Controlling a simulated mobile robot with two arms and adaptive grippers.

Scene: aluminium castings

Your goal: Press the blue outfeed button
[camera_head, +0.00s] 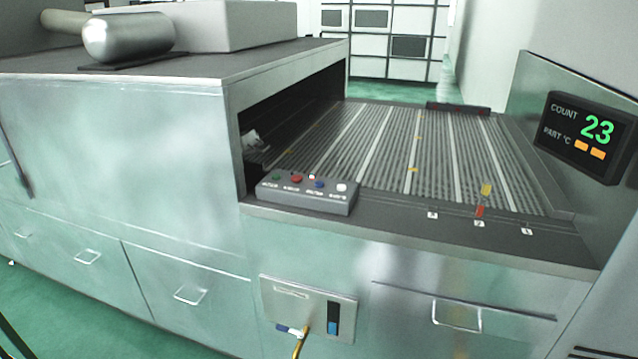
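The blue button (319,184) is on the sloped top of a grey control box (308,197) at the front edge of the conveyor bed. It sits between a red button (297,179) on its left and a white button (342,187) on its right. A green button (276,177) is at the left end. The labels under the buttons are too small to read. Nothing covers the blue button. Neither of my grippers is in view.
A metal housing (120,140) with a dark tunnel mouth stands left of the box. The ribbed conveyor (385,150) runs behind it. A display (588,138) at right reads COUNT 23. A panel with a yellow hose (301,346) is below. Space above the box is clear.

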